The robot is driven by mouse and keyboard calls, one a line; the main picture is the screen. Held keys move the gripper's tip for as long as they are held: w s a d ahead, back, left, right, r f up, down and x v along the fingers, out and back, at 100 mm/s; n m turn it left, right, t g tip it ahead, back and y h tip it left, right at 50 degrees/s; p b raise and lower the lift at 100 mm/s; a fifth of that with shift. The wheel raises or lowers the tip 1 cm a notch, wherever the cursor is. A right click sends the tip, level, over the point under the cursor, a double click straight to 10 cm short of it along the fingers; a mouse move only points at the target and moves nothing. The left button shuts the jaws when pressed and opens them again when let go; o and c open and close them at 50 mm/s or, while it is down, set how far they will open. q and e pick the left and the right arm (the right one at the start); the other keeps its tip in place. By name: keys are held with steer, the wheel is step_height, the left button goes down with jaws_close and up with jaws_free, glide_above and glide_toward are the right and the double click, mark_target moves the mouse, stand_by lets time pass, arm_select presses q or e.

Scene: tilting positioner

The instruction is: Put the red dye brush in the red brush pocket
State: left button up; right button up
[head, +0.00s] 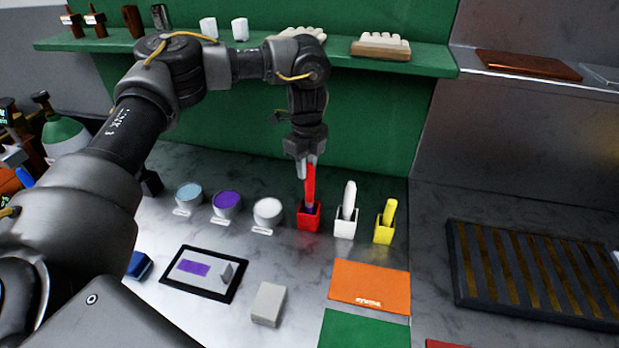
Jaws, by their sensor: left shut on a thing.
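The red dye brush (310,184) is upright, with its lower end at the opening of the red brush pocket (308,217). Its tip is hidden, apparently inside the pocket. My left gripper (308,168) is shut on the upper part of the red brush, directly above the pocket. My right gripper does not show in the head view.
A white pocket (346,227) with a white brush and a yellow pocket (384,234) with a yellow brush stand just right. Dye cups (268,212) stand left. A green shelf (250,53) runs behind my arm. A dark slatted rack (535,275) lies at right.

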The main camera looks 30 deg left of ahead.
mark_target(309, 191)
arm_select(q)
step_height(309, 191, down, 4)
steer(key=shift+r+p, duration=0.1)
steer(key=shift+p, duration=0.35)
steer(key=o, duration=1)
